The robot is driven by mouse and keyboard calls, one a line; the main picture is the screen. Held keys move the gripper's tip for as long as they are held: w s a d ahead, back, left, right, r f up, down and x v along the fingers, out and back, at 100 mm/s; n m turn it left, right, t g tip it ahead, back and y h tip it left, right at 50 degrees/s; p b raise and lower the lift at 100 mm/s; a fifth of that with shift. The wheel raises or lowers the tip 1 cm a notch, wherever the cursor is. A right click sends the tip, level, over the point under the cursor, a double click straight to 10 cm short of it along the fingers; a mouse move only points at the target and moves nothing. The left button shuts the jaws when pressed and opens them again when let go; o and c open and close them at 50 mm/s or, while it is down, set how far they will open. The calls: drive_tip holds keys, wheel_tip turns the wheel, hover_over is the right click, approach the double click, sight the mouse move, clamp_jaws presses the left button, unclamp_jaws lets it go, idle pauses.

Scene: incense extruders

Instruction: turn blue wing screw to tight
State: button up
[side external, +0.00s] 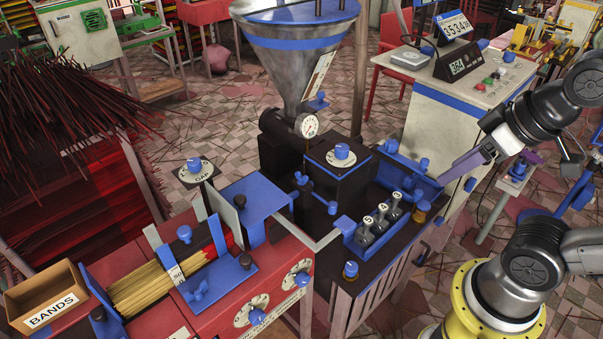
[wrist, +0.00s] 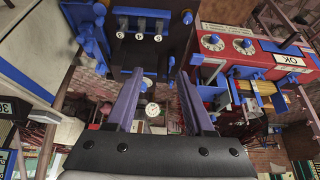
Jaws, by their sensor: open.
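Another small blue winged knob (side external: 301,178) sits by the dark machine. My gripper (side external: 470,165) is at the right, beyond the dark machine's right end and well apart from both. In the wrist view my gripper (wrist: 157,75) has its two purple fingers spread, with nothing between them. The red machine (wrist: 250,62) shows there at the upper right, but I cannot make out the wing screw.
A steel hopper (side external: 303,50) with a gauge (side external: 307,126) rises behind the dark machine. Numbered grey valves (side external: 380,215) and blue knobs stand between my gripper and the red machine. A BANDS box (side external: 45,296) and incense sticks (side external: 160,288) are at the left.

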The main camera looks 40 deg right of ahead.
drive_tip(key=shift+s, duration=0.15)
drive_tip(key=shift+c, duration=0.2)
drive_tip(key=w+r, duration=0.6)
drive_tip(key=r, duration=0.1)
drive_tip(key=n+g, duration=0.2)
drive_tip(key=g, duration=0.4)
hover_over(302, 174)
wheel_tip(302, 174, down, 11)
wheel_tip(302, 174, down, 13)
drive_tip(key=shift+r, duration=0.1)
